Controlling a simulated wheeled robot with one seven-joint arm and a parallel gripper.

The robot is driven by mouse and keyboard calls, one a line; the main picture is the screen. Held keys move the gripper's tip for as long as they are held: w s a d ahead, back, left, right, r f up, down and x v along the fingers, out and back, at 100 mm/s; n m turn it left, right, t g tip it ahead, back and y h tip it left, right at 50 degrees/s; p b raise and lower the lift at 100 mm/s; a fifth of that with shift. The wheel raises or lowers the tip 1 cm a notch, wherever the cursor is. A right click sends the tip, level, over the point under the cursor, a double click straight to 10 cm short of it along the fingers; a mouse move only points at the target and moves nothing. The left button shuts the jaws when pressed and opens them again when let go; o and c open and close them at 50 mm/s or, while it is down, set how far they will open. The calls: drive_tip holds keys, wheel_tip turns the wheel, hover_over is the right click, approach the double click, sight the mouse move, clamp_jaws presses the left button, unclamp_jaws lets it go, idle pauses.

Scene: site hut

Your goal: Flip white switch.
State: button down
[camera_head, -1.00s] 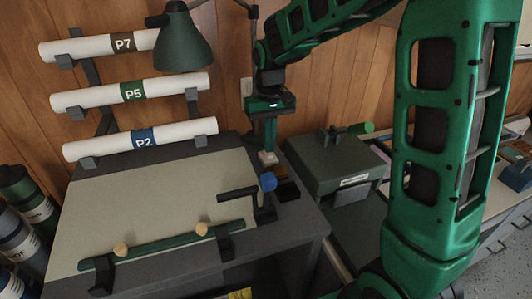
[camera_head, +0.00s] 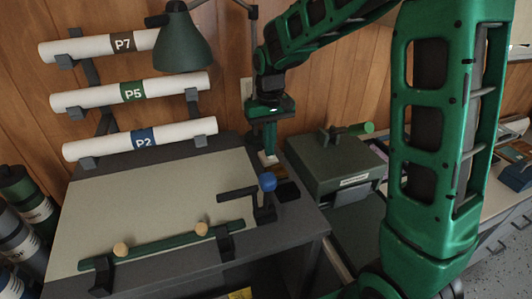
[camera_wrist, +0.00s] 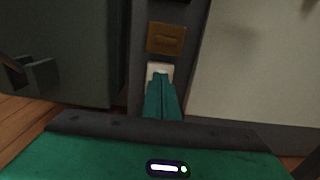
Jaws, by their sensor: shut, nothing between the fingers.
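The white switch (camera_wrist: 160,68) sits on a dark strip along the desk's right side. In the wrist view its upper part shows just past my fingertips; the rest is hidden behind them. My gripper (camera_wrist: 161,78) is shut and empty, with its fingertips at the switch's near edge. I cannot tell whether they touch it. In the head view my gripper (camera_head: 269,151) points down at the back right of the desk, with the small white switch (camera_head: 269,158) at its tips.
A brown switch (camera_wrist: 166,38) lies just beyond the white one. A crank with a blue knob (camera_head: 267,181) stands in front. A green press-like box (camera_head: 335,157) is close on the right. A green lamp (camera_head: 183,42) hangs to the left. The pale drawing board (camera_head: 150,205) is mostly clear.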

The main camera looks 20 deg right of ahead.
drive_tip(key=shift+f, duration=0.1)
drive_tip(key=shift+r, duration=3.5)
drive_tip(key=s+d+r+m, duration=0.1)
drive_tip(key=s+d+m, duration=0.2)
drive_tip(key=s+d, duration=1.05)
drive_tip(key=s+d+f+m, duration=0.1)
drive_tip(key=s+d+f, duration=0.1)
drive_tip(key=s, duration=0.7)
drive_tip(key=s+d+f+m, duration=0.1)
drive_tip(key=s+f+m, duration=0.1)
drive_tip(key=s, duration=0.7)
drive_tip(key=shift+d, duration=0.4)
